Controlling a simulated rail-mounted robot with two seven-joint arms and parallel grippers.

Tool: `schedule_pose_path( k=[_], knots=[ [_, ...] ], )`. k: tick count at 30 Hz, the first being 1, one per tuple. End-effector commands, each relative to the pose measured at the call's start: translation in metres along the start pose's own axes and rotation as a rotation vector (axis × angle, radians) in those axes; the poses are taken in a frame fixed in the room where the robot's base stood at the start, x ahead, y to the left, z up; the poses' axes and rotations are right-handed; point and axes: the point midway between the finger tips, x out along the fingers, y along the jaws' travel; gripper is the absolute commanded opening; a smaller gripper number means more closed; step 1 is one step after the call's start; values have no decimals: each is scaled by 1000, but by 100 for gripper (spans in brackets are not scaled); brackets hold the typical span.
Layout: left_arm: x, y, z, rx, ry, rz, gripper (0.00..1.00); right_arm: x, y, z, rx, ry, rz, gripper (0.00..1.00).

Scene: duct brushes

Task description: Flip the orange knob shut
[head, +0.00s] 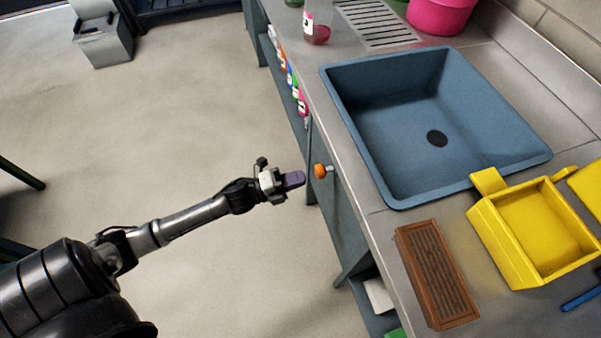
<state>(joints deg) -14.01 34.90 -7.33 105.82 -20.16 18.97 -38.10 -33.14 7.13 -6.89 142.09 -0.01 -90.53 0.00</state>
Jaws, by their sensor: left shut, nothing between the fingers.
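The orange knob (320,171) sticks out from the front of the counter below the blue sink, with a small pale stem on its right side. My left gripper (298,179) is just to the left of the knob, its fingers pointing toward it. The fingers are shut and hold nothing. A small gap shows between the fingertips and the knob in the picture, and I cannot tell how far apart they are in depth. My right gripper is not in view.
A blue sink (400,140) is set in the grey counter.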

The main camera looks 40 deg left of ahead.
Motion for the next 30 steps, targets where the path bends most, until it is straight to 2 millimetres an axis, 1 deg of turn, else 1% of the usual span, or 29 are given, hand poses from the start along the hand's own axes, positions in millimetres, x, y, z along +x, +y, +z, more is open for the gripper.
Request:
schedule_pose_path(
  k=[3, 9, 15, 21, 30],
  knots=[
    [-24, -1, -2, -4, 3, 6, 0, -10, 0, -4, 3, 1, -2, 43],
    [-62, -1, -2, -3, 3, 5, 0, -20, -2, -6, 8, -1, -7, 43],
    [-90, 0, -1, -2, 5, 3, 0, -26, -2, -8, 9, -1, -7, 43],
    [-102, 0, -1, 0, 5, 1, 0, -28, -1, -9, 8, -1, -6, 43],
    [-105, 1, -1, 0, 5, 1, 0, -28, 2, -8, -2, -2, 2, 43]
  ],
)
